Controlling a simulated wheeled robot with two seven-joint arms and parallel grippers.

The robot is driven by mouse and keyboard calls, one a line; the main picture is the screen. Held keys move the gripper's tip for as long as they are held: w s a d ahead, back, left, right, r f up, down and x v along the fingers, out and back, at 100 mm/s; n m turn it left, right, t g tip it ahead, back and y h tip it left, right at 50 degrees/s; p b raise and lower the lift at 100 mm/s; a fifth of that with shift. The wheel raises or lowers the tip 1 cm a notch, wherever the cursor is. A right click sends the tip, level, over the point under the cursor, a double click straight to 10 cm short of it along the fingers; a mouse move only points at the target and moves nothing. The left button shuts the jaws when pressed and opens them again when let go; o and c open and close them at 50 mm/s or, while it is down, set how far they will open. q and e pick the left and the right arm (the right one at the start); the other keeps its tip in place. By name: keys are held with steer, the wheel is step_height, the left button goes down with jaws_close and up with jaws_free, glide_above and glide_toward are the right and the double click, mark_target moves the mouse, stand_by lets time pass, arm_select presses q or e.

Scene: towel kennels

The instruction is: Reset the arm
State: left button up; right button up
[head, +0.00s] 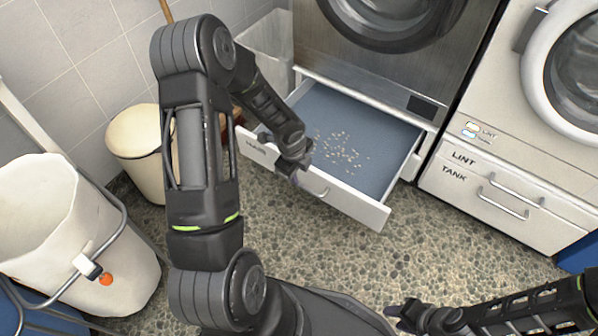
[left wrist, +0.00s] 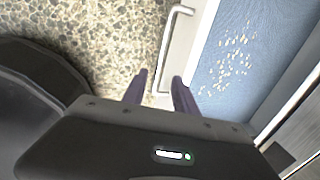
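My left gripper (head: 298,178) is over the front panel of an open drawer, close to its handle (head: 314,188) in the head view.
The open drawer (head: 375,210) has a blue floor with scattered pale bits (head: 340,150). A closed lint tank drawer (head: 480,195) is to its right. A cream bin (head: 135,140) and a white laundry bag (head: 95,240) on a frame stand left. Pebbled floor (head: 450,250) is clear in front.

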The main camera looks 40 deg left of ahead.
stand_by(0.3)
arm_select(q)
steer(key=s+d+f+n+t+h, duration=0.1)
steer(key=s+d+f+n+h, duration=0.1)
steer(key=d+n, duration=0.6)
steer(key=s+d+f+n+h, duration=0.1)
steer(key=s+d+n, duration=0.1)
steer(key=d+n, duration=0.55)
steer(key=s+d+f+n+g+h, duration=0.1)
steer(key=s+d+f+n, duration=0.1)
steer(key=s+d, duration=0.35)
steer(key=s+d+f+n+g, duration=0.1)
steer(key=s+d+n, duration=0.2)
steer(key=s+d, duration=0.3)
step_height(320, 180, up, 23)
steer(key=s+p, duration=0.2)
steer(key=p, duration=2.1)
steer(key=shift+s+d+r+m+p, duration=0.15)
steer(key=shift+s+d+m+p, duration=0.2)
steer(key=shift+s+d+m, duration=0.1)
